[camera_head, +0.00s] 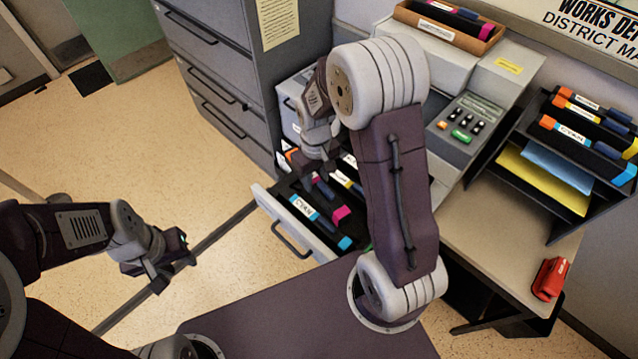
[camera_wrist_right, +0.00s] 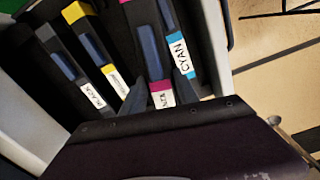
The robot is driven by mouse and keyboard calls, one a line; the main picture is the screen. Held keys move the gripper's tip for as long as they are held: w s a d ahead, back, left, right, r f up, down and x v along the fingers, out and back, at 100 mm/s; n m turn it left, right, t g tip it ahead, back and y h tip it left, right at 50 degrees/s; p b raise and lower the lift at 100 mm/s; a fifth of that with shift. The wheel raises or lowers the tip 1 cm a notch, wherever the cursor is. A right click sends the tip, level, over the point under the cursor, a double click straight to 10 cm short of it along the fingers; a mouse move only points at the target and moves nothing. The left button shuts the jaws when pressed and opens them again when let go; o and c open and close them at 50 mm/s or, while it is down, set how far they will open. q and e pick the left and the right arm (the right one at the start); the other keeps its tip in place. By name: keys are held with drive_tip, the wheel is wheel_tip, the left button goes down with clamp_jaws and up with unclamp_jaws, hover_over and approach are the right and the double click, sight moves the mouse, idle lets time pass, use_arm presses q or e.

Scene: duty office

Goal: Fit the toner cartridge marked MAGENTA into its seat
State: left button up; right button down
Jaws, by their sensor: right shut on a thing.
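The magenta-ended toner cartridge (camera_head: 341,213) is at the open printer drawer (camera_head: 273,205), between the cyan and yellow cartridges. In the right wrist view the magenta cartridge (camera_wrist_right: 160,88) has a blue grip and a partly hidden label. My right gripper (camera_wrist_right: 158,92) is shut on it, one finger on each side. I cannot tell whether it is fully down in its slot. The CYAN cartridge (camera_wrist_right: 178,50), the yellow cartridge (camera_wrist_right: 108,70) and the BLACK cartridge (camera_wrist_right: 88,90) lie alongside.
A grey filing cabinet (camera_head: 215,70) stands left of the printer. A tray (camera_head: 405,14) with a cartridge sits on top of the printer. At right, a black rack (camera_head: 550,225) holds several cartridges and paper. A red stapler (camera_head: 549,279) lies on the desk. My right arm hides part of the drawer.

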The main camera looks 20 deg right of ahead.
drive_tip(key=n+p, duration=0.1)
drive_tip(key=p, duration=0.1)
drive_tip(key=w+d+r+n+p, duration=0.1)
drive_tip(key=p, duration=0.2)
drive_tip(key=shift+d+r, duration=0.15)
drive_tip(key=shift+d, duration=0.1)
drive_tip(key=s+d+p, duration=0.1)
drive_tip(key=p, duration=0.2)
drive_tip(key=s+d+r+p, duration=0.1)
drive_tip(key=s+p, duration=0.1)
drive_tip(key=p, duration=0.2)
drive_tip(key=shift+s+d+r, duration=0.2)
drive_tip(key=shift+d, duration=0.15)
drive_tip(key=shift+f, duration=0.15)
wheel_tip(320, 180, down, 9)
drive_tip(key=b, duration=0.8)
drive_tip(key=shift+r, duration=0.2)
drive_tip(key=shift+f+b, duration=1.05)
drive_tip(key=shift+f, duration=0.3)
